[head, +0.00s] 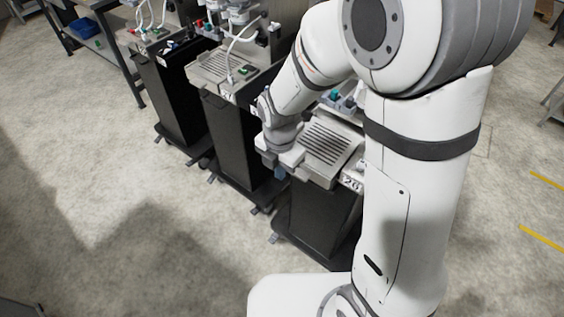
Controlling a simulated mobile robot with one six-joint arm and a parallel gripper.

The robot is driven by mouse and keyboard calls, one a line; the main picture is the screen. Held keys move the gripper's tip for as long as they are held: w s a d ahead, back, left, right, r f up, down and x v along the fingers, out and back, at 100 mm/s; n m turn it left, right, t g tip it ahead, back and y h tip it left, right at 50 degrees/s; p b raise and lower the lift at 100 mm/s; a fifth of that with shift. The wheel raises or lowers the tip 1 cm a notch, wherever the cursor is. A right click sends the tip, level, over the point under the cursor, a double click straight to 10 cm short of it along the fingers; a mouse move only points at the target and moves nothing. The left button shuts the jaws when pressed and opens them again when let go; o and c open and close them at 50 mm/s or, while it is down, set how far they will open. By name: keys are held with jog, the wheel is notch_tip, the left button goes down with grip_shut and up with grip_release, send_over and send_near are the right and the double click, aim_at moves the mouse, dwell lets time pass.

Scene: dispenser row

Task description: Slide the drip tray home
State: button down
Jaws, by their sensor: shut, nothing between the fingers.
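The drip tray (327,147) is a light grey tray with a dark slotted grille, on top of the dispenser stand nearest to me. Its front end reaches out toward the front of the black stand (313,217); how far it stands out from its seat I cannot tell. My gripper (279,173) points down at the left of the tray's front end. It is shut and holds nothing. Whether it touches the tray I cannot tell. My arm covers the tray's right and rear surroundings.
More dispenser stands run back to the left, one with its own slotted tray (222,69) and white hoses. A table with a blue bin (85,28) stands at the far left. The floor (110,200) in front of the row is clear.

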jog(key=w+d+f+p, duration=0.2)
jog(key=w+f, duration=0.1)
jog(key=f, duration=0.4)
jog(key=shift+d, duration=0.25)
jog(key=shift+w, duration=0.1)
jog(key=w+d+b, duration=0.1)
jog(key=w+d, duration=0.1)
jog(key=w, duration=0.1)
jog(key=shift+w+d+f+b, duration=0.1)
jog(key=shift+d+f+b, duration=0.1)
jog(key=shift+d+b, duration=0.15)
jog(key=shift+w+d+r, duration=0.1)
jog(key=shift+w, duration=0.1)
jog(key=shift+s, duration=0.1)
